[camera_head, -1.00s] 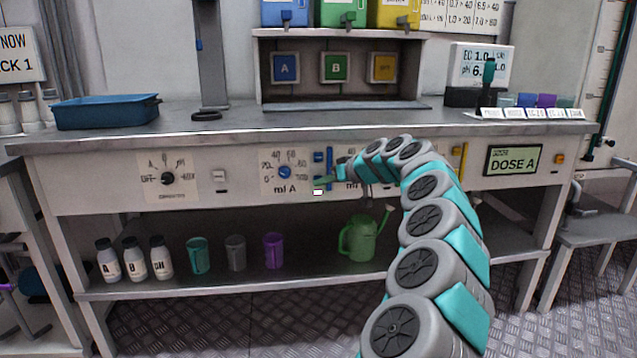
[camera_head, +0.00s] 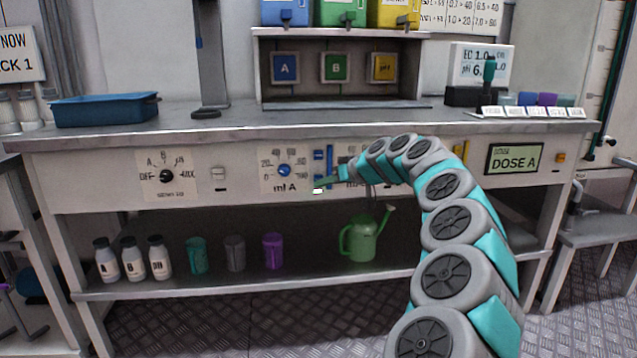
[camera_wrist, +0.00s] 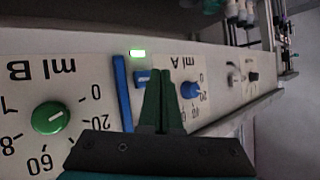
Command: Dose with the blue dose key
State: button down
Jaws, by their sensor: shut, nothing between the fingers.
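The small blue dose key (camera_head: 318,155) is on the bench's front panel, right of the blue dial (camera_head: 285,170) marked "ml A". A tall blue bar (camera_head: 330,160) stands just right of the key. In the wrist view the key (camera_wrist: 142,77) lies between the bar (camera_wrist: 122,92) and my gripper (camera_wrist: 161,72). My gripper's dark green fingers are shut and empty, in front of the panel beside the key. I cannot tell whether they touch it. A small lamp (camera_wrist: 137,53) near the key glows green. The display (camera_head: 514,159) reads "DOSE A".
The green "ml B" dial (camera_wrist: 50,118) is close beside the blue bar. A selector knob (camera_head: 167,177) and a switch (camera_head: 219,177) are further left. The bench top (camera_head: 230,122) overhangs the panel. A green watering can (camera_head: 360,240) stands on the lower shelf.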

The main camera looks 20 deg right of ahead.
jog(key=s+b, duration=0.1)
jog(key=s, duration=0.1)
jog(key=s+a+b, duration=0.1)
jog(key=s, duration=0.1)
jog(key=shift+s+a, duration=0.1)
dwell(0.8)
